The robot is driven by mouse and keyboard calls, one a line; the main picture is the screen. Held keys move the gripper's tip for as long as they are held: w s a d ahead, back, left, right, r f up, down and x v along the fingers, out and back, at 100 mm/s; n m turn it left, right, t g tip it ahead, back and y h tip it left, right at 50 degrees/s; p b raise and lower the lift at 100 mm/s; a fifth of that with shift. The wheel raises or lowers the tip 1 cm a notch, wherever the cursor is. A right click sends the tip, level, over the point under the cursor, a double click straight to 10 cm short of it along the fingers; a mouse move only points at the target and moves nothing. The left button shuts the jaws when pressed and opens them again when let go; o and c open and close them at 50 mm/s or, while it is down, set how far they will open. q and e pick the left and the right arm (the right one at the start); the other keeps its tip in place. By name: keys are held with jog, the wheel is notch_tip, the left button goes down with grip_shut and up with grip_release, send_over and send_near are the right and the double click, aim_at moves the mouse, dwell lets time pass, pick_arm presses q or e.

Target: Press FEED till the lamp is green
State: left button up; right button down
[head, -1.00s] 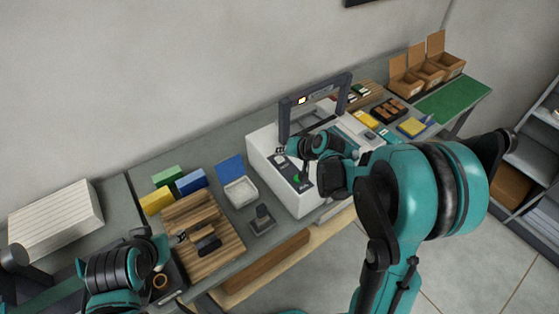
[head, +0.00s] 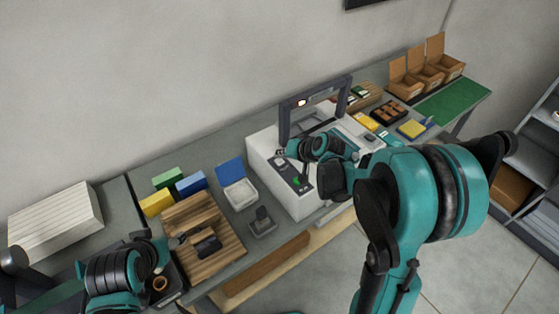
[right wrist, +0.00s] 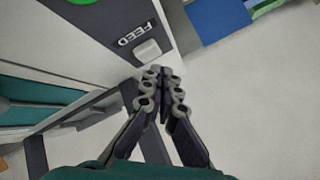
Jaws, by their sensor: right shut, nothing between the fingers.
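The white machine (head: 262,165) stands on the bench with a dark control panel. The panel carries a green button (head: 297,181) and the pale FEED button (head: 281,160). The FEED button (right wrist: 147,50) and its label show in the right wrist view. My right gripper (head: 291,149) is shut and empty by the panel. In the right wrist view its fingertips (right wrist: 160,86) are just beside the FEED button; I cannot tell whether they touch. My left gripper's fingers are unclear at lower left.
Left of the machine lie a tray with a blue lid (head: 240,193), a dark stand (head: 262,222), a wooden board (head: 215,255) and coloured boxes (head: 157,203). Open cartons (head: 405,85) and a green mat (head: 455,101) are at the far right.

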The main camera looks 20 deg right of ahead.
aim_at(281, 162)
jog(key=shift+f, duration=0.1)
jog(key=shift+f+b, duration=0.35)
jog(key=shift+b, duration=0.1)
jog(key=shift+f+b, duration=0.5)
dwell(0.7)
jog(key=shift+r, duration=0.1)
jog(key=shift+r+p, duration=0.7)
jog(key=shift+r, duration=0.15)
jog(key=shift+r+p, duration=1.9)
jog(key=shift+r, duration=0.7)
jog(key=shift+f, duration=0.1)
